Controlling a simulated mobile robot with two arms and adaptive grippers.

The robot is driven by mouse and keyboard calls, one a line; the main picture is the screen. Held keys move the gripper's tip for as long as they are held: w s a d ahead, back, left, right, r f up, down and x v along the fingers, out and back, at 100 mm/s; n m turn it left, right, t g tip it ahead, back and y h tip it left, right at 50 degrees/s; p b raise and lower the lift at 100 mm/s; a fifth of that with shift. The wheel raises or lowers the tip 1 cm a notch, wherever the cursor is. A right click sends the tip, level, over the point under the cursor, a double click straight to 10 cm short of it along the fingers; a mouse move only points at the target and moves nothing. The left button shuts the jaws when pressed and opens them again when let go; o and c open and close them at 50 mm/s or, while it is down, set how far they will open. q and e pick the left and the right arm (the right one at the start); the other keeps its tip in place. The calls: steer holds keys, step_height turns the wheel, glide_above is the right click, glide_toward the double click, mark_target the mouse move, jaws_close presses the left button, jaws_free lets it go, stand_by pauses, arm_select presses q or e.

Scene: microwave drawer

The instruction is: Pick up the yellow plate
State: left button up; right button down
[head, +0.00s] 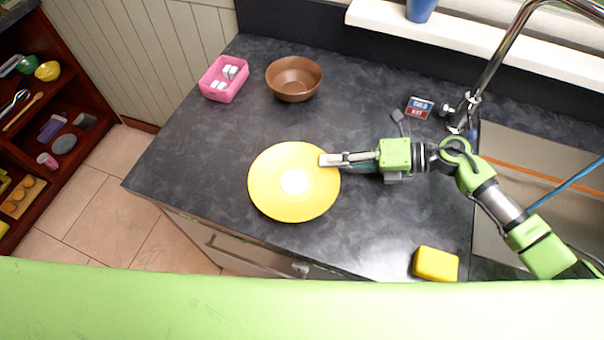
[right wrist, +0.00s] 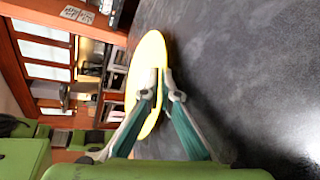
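The yellow plate (head: 275,205) is a round disc with a pale bright spot in the middle, at the centre of the dark counter. I cannot tell whether it rests on the counter or is slightly raised. My right gripper (head: 328,160) is at the plate's right rim. In the right wrist view the plate (right wrist: 148,62) shows nearly edge-on, and the fingers of the right gripper (right wrist: 161,82) are close together, one on each side of its rim. They look shut on it. My left gripper is not in view.
A brown bowl (head: 293,80) and a pink box (head: 223,80) with white items stand at the back. A yellow sponge-like block (head: 436,264) lies by the front edge. A sink with a tap (head: 490,75) is on the right. The counter left of the plate is clear.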

steer(key=shift+r+b, duration=0.4)
steer(key=shift+r, duration=0.2)
steer(key=s+d+r+b, duration=0.3)
steer(key=s+r+b, duration=0.1)
steer(key=s+r, duration=0.7)
steer(key=shift+s+d+r+b, duration=0.15)
steer(key=shift+s+r+b, duration=0.2)
steer(key=shift+s, duration=1)
